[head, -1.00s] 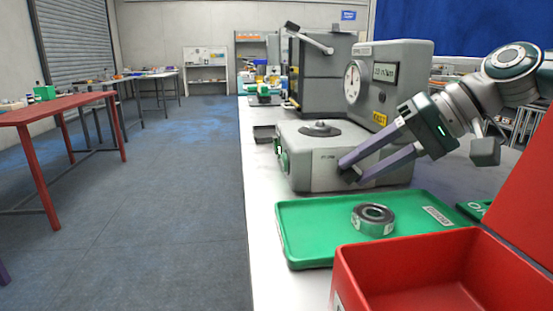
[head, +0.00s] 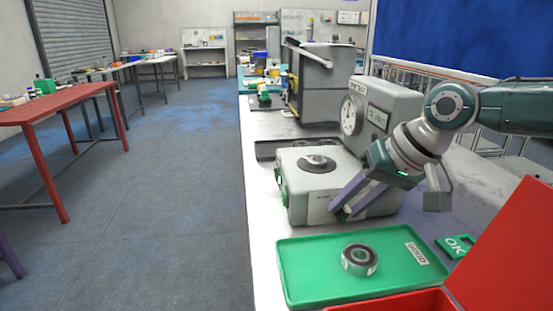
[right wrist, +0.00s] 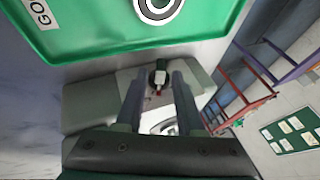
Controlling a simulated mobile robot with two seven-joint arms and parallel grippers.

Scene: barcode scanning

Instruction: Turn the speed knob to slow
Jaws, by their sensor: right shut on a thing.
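The grey machine (head: 305,205) stands on the bench with a round dark spindle (head: 315,163) on top. My right gripper (head: 342,212) is at the machine's front face, its purple-grey fingers reaching down from the upper right. The knob's setting is not readable. My left gripper is not in view.
A green tray (head: 300,275) holding a metal ring (head: 359,260) lies in front of the machine. A red bin (head: 510,255) is at the right front. A grey unit with a dial (head: 352,115) stands behind my right gripper. A green OK sign (head: 455,246) lies right of the tray.

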